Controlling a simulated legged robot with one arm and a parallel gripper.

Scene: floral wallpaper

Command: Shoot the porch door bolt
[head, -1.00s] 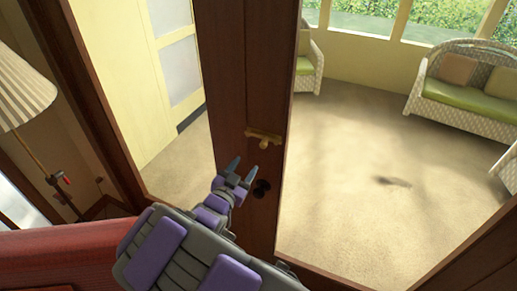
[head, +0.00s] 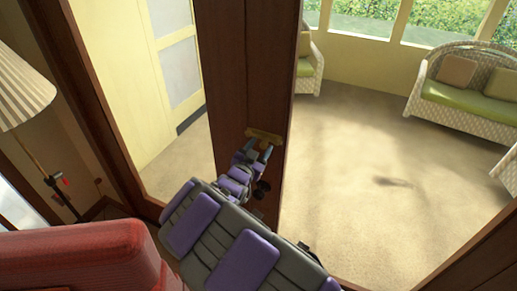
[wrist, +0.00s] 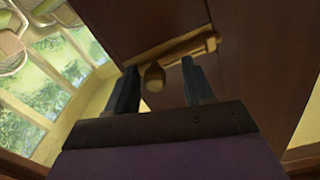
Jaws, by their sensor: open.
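The brass bolt (head: 264,136) is mounted across the meeting stiles of the dark wooden porch door (head: 235,60). In the wrist view the bolt (wrist: 180,45) runs across the wood, with a round knob (wrist: 154,77) hanging from it. My gripper (head: 260,147) is open just below the bolt. In the wrist view my gripper's fingers (wrist: 157,85) stand apart with the knob between them, nearer the left finger. I cannot tell whether a finger touches the knob. In the head view my gripper covers the knob.
A dark round door knob (head: 262,188) sits below the bolt, close to my gripper. A red armchair (head: 85,255) is at the lower left, near my arm. A lamp (head: 22,95) stands at left. Wicker seats (head: 470,95) are beyond the glass.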

